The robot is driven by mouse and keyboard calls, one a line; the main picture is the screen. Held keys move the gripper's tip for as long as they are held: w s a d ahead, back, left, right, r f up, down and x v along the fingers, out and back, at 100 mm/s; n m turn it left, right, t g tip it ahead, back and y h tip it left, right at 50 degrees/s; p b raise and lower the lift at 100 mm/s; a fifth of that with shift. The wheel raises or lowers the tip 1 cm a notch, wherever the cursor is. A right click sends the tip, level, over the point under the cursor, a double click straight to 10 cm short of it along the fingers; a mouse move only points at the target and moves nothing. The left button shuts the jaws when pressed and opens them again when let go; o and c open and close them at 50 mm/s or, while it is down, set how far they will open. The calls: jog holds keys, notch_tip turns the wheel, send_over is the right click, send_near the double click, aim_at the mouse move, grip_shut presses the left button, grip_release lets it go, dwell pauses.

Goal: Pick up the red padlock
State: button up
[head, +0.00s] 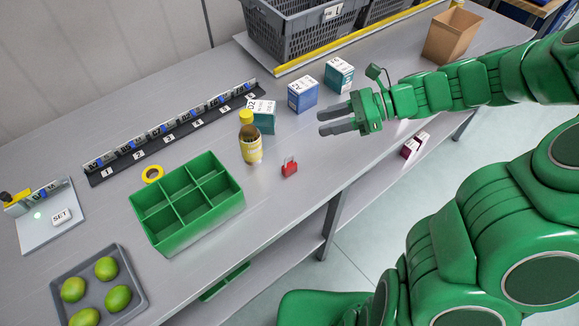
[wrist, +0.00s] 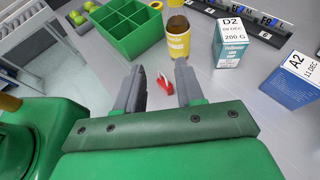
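The red padlock (head: 289,168) lies on the grey table, just in front of the yellow-labelled bottle, with its silver shackle toward the back. In the wrist view the padlock (wrist: 164,84) shows beyond and between my fingers. My gripper (head: 322,123) is above the table, to the right of and higher than the padlock in the head view, and not touching it. In the wrist view my gripper (wrist: 160,82) has its two dark fingers apart with nothing between them.
A brown bottle (head: 250,142) stands close behind the padlock. A green divided tray (head: 215,213) lies to the left. A grey tray of limes (head: 130,268) is front left. The table's front edge runs near the padlock.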

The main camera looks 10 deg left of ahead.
send_near(290, 164)
notch_tip(290, 164, up, 3)
jog(key=shift+w+x, duration=0.15)
jog(key=shift+x, duration=0.55)
jog(key=shift+w+x, duration=0.15)
jog(key=shift+x, duration=0.55)
jog(key=shift+f+x, duration=0.2)
jog(key=shift+x, duration=1.05)
jog(key=shift+f+x, duration=0.2)
jog(key=shift+x, duration=1.1)
jog(key=shift+s+d, duration=0.1)
jog(key=shift+d, duration=0.1)
grip_shut()
